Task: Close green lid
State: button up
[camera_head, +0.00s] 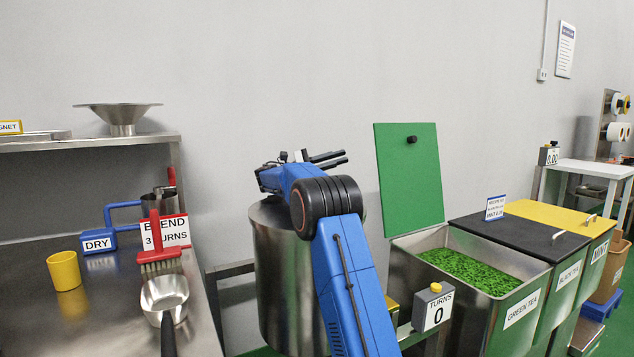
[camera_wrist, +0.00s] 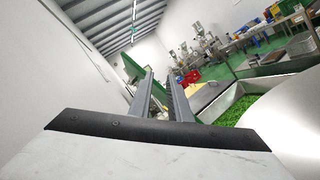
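The green lid (camera_head: 408,190) stands raised, nearly upright, at the back of the green tea bin (camera_head: 520,311), with a black knob (camera_head: 411,139) near its top. The bin is open and shows bright green leaves. In the wrist view the lid (camera_wrist: 132,68) is a narrow green strip seen nearly edge-on, just beyond the fingers. My gripper (camera_head: 342,157) is left of the lid, near the height of its upper half, and points toward it. The wrist view shows my gripper (camera_wrist: 161,78) with a gap between its two fingers and nothing in it.
Black (camera_head: 530,237) and yellow (camera_head: 560,217) lids lie shut on the bins to the right. A turns counter (camera_head: 433,308) stands before the green tea bin. A large steel drum (camera_head: 282,280) is behind my arm. A steel bench (camera_head: 205,305) with a scoop and brush is at left.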

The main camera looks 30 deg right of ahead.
aim_at(408, 160)
jog(key=l+u, duration=0.15)
jog(key=l, duration=0.7)
jog(key=k+l+u, duration=0.2)
jog(key=l, duration=0.6)
jog(key=i+l, duration=0.05)
jog(key=i, duration=0.05)
